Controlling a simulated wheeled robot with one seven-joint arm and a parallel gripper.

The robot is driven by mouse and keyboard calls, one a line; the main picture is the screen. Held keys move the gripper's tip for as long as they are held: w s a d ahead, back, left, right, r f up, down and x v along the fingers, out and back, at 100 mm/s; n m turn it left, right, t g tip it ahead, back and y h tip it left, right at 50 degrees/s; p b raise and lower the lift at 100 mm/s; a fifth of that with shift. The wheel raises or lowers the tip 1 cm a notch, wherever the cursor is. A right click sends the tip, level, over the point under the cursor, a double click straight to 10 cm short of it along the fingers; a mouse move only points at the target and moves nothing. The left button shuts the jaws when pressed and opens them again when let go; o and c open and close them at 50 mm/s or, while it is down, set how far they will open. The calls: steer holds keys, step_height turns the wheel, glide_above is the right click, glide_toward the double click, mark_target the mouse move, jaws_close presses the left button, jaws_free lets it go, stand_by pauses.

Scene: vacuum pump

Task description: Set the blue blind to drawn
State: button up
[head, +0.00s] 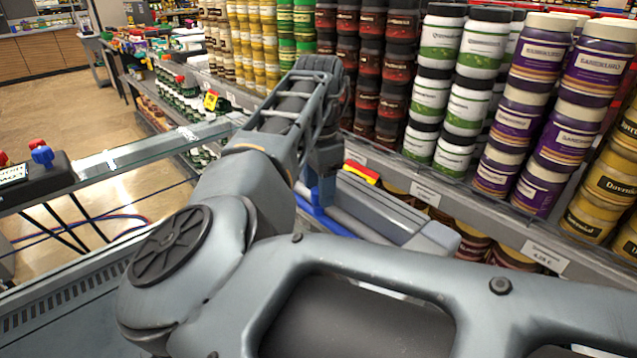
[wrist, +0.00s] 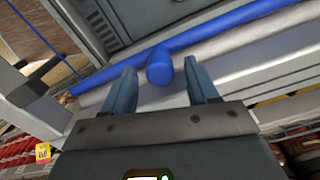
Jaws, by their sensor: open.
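The blue blind shows in the wrist view as a long blue bar (wrist: 215,33) beside a pale roller or rail, with a short, round-ended blue handle (wrist: 160,66) sticking out towards me. My gripper (wrist: 160,72) is open, one finger on each side of the handle, with gaps showing between fingers and handle. In the head view, my gripper (head: 322,180) points down over the grey unit, and part of the blue bar (head: 325,221) shows beneath it. My arm hides much of the blind there.
A grey housing (head: 380,212) lies beside the blind, close to shelves stacked with jars (head: 455,95). A dark box (head: 35,178) with red and blue knobs sits on a rail at the left. Cables (head: 105,230) hang below it. Open floor (head: 60,95) lies at the far left.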

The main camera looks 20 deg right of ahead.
jaws_close()
stand_by(0.4)
